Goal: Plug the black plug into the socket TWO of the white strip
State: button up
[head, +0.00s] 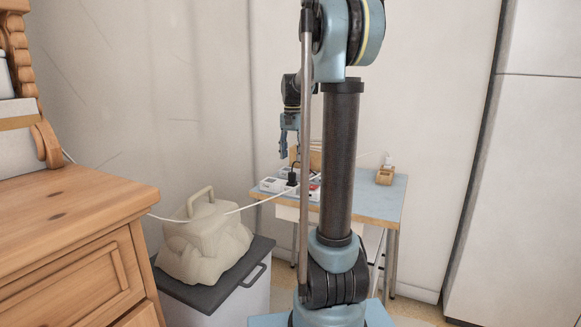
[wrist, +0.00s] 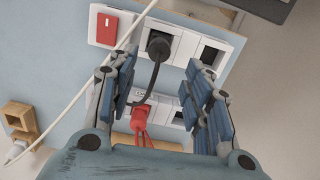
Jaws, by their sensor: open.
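The white strip (wrist: 185,28) lies across the top of the wrist view, with a red switch (wrist: 107,29) at its left end and dark socket openings to the right. The black plug (wrist: 160,44) sits at the socket position nearest the switch; I cannot tell how deeply it is seated. Its dark cord runs down between my fingers. In the head view the black plug (head: 291,177) stands upright over the strip (head: 272,185). My gripper (wrist: 162,66) is open and empty, its fingers either side of the plug's line, above the table in the head view (head: 286,148). Socket numbers are not readable.
A second white strip (wrist: 175,117) with a red plug (wrist: 145,113) lies nearer. A white cable (wrist: 85,85) crosses the table. A small wooden block (wrist: 18,120) is at the left. A wooden dresser (head: 75,220) and a beige bundle (head: 205,240) stand left of the blue-topped table (head: 380,205).

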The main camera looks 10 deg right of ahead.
jog(key=shift+r, duration=1.5)
jog(key=s+f+n+t, duration=0.1)
jog(key=s+f+n, duration=0.1)
jog(key=s+f, duration=0.5)
jog(key=s+f+n, duration=0.2)
jog(key=s+f, duration=0.5)
jog(key=s, duration=0.9)
jog(key=s+f+n+t, duration=0.1)
jog(key=s+f+n, duration=0.1)
jog(key=s+f, duration=0.6)
jog(key=s, duration=0.4)
jog(key=shift+a+n+t, duration=0.2)
jog(key=shift+n+t, duration=0.1)
jog(key=shift+n, duration=0.1)
jog(key=shift+s+f, duration=0.1)
jog(key=shift+w+f, duration=0.2)
jog(key=shift+w, duration=0.25)
